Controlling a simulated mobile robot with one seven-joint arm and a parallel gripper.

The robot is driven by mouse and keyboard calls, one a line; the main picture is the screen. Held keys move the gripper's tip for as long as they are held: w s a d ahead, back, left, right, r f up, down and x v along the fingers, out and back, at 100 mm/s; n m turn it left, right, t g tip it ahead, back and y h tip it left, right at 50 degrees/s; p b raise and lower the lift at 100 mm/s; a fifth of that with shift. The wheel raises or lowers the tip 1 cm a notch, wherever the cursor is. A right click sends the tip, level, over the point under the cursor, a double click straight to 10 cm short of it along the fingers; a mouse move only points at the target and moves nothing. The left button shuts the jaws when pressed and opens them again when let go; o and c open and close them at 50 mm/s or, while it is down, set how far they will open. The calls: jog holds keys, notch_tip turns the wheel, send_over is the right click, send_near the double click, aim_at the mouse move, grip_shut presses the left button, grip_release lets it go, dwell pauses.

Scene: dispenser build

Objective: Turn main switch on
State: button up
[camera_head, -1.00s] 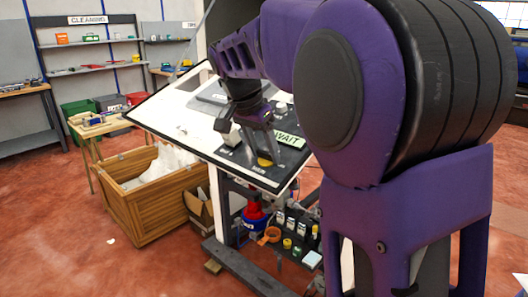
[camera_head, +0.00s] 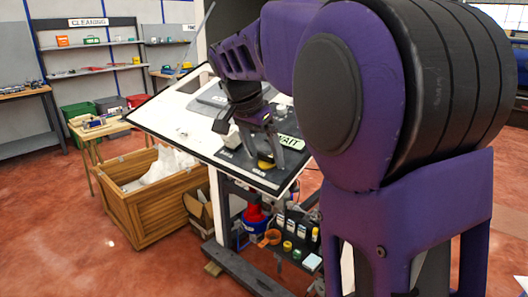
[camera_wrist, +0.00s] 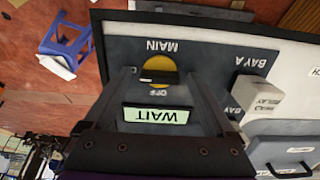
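The main switch (camera_head: 266,165) shows as a yellow disc near the front edge of the tilted panel. In the wrist view the switch (camera_wrist: 159,70) has a dark bar handle across the disc, between the upside-down labels MAIN and OFF. My gripper (camera_head: 264,154) is over the switch in the head view. In the wrist view my gripper (camera_wrist: 160,74) is open, with one finger on each side of the switch and nothing between them held. Whether the fingertips touch the panel cannot be told.
A green WAIT display (camera_wrist: 156,115) lies between the fingers in the wrist view. A pale relay block (camera_wrist: 257,97) stands beside the switch plate, near BAY A labels. A wooden crate (camera_head: 150,213) stands left of the panel. A blue stool (camera_wrist: 66,48) is beyond the panel edge.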

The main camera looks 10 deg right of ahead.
jog(key=shift+r, duration=0.1)
jog(key=p+v, duration=0.3)
jog(key=v, duration=1.4)
jog(key=shift+r, duration=0.1)
